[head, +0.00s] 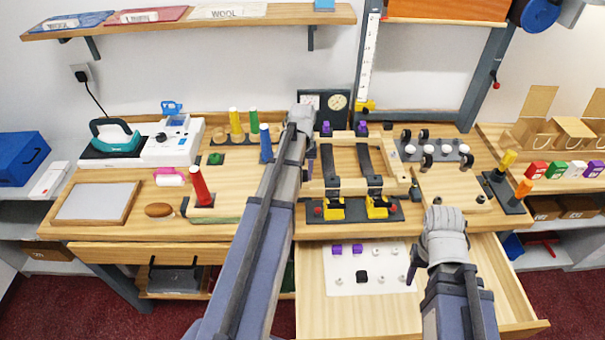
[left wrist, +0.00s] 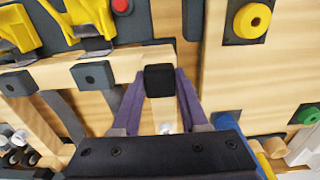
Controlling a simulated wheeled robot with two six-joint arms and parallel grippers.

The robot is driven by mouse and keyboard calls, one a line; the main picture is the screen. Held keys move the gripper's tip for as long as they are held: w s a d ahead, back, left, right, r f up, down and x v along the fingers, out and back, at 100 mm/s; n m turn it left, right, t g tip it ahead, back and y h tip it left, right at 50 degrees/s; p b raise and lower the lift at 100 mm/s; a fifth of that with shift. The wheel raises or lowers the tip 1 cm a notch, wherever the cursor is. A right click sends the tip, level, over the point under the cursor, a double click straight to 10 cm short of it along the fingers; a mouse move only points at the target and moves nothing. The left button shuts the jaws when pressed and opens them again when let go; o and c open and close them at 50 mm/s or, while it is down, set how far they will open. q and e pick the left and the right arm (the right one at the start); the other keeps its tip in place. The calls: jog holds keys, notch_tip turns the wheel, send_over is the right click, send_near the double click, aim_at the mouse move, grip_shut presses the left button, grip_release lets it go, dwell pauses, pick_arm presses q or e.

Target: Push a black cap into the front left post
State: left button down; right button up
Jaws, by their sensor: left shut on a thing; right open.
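My left gripper (left wrist: 160,98) is shut on a small black cap (left wrist: 160,80), held between its purple fingers. The cap is at the near left corner of the wooden frame (left wrist: 125,65), over the end of the rail. I cannot tell whether it is seated in the front left post, which is hidden beneath it. In the head view my left arm partly hides this corner. Purple caps (head: 327,127) sit on the frame's back posts. Another black cap (head: 362,277) lies on the white mat (head: 345,289) in the open drawer. My right gripper (head: 412,264) is open and empty above the drawer.
Yellow clamps (head: 378,206) stand at the frame's front, with dark straps (head: 366,165) across it. In the left wrist view a yellow spool (left wrist: 251,20) stands beside the corner. Purple caps (head: 336,249) also lie in the drawer. A red cone (head: 200,186) stands to the left.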

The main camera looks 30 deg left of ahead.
pick_arm(q)
jog(key=shift+c, duration=1.8)
grip_release()
jog(key=shift+o, duration=0.4)
jog(key=shift+o, duration=1.2)
notch_tip(320, 180, up, 6)
jog(key=p, duration=0.6)
